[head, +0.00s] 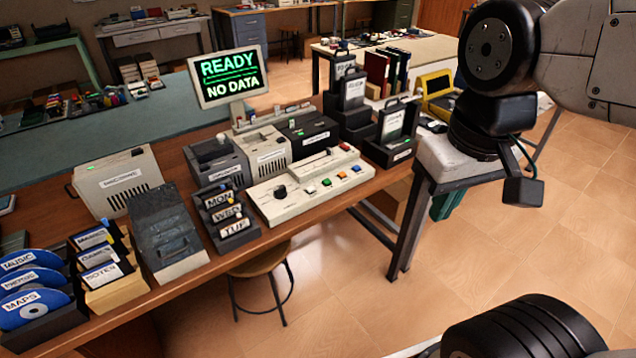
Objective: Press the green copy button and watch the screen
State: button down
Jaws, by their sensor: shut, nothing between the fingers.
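The screen (229,76) stands behind on a short post, tilted, and reads "READY" and "NO DATA" in green on black. My arm crosses the upper right, well to the right of the panel. Its gripper fingers do not show, and nothing touches the green button.
Grey drive boxes (262,150) stand behind the panel. A MON/WED/TUE rack (226,213) stands to its left, with a dark case (166,235) and blue discs (35,285) farther left. Black holders (396,135) stand at its right. A stool (262,260) is under the bench; the right floor is clear.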

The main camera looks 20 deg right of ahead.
jog(key=shift+w, duration=0.1)
jog(key=w+d+n+t+h, duration=0.2)
jog(key=w+d+t, duration=0.15)
jog(key=w, duration=0.85)
jog(key=w+d+n+t+h, duration=0.25)
jog(key=w+d, duration=0.25)
jog(key=w, duration=0.7)
jog(key=n+y, duration=0.9)
jog(key=n, duration=0.2)
send_over(327, 182)
notch_tip(327, 182, down, 12)
jog(key=f, duration=0.1)
jog(key=shift+s+d+r+m+t, duration=0.2)
jog(key=shift+d+r+m+t, duration=0.1)
jog(key=shift+d, duration=0.1)
jog(key=shift+f, duration=0.1)
jog(key=shift+f, duration=4.3)
